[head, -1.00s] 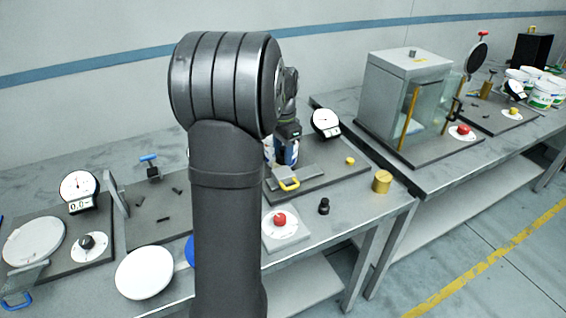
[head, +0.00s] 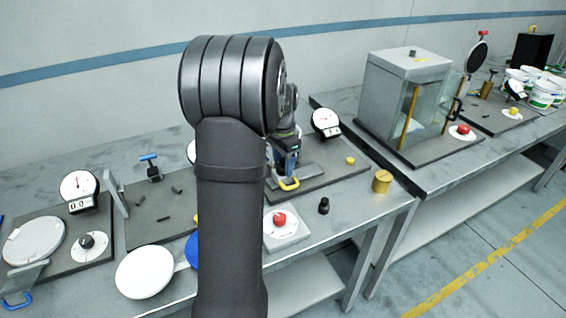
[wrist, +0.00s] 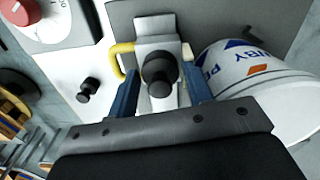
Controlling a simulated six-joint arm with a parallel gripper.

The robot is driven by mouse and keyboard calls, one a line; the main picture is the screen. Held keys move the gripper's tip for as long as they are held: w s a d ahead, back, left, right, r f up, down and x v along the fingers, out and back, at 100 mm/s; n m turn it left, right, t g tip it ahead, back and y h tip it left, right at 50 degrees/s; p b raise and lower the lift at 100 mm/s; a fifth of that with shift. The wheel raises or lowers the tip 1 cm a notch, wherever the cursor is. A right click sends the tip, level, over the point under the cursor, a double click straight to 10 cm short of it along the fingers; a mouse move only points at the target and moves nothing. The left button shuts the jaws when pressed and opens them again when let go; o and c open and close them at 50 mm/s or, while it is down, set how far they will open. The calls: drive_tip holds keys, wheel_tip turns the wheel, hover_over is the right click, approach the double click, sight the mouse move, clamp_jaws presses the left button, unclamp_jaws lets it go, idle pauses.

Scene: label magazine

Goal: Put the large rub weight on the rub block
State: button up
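In the wrist view a dark round weight with a knob (wrist: 160,72) sits between my two blue fingers. A narrow gap shows on either side, so my gripper (wrist: 160,88) looks open around it. Behind and under the weight is a pale grey block (wrist: 155,27) with a yellow handle (wrist: 124,57). The weight appears over this block, but I cannot tell whether it touches. In the head view my gripper (head: 287,166) is low at the yellow-handled plate, and my arm hides part of the area. A smaller black weight (wrist: 88,89) stands apart; it also shows in the head view (head: 324,205).
A white lettered bucket (wrist: 262,80) lies close to my right finger. A red knob on a dial (head: 280,219) and a brass cylinder (head: 382,181) stand near the bench's front edge. A round gauge (head: 325,122) stands behind. A glass-sided cabinet (head: 402,95) is to the right.

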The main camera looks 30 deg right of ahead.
sight(283, 160)
wheel_tip(283, 160, up, 12)
drive_tip(key=shift+r, duration=0.15)
idle(0.4)
wheel_tip(283, 160, down, 12)
drive_tip(key=shift+f, duration=0.2)
drive_tip(key=shift+r, duration=1.95)
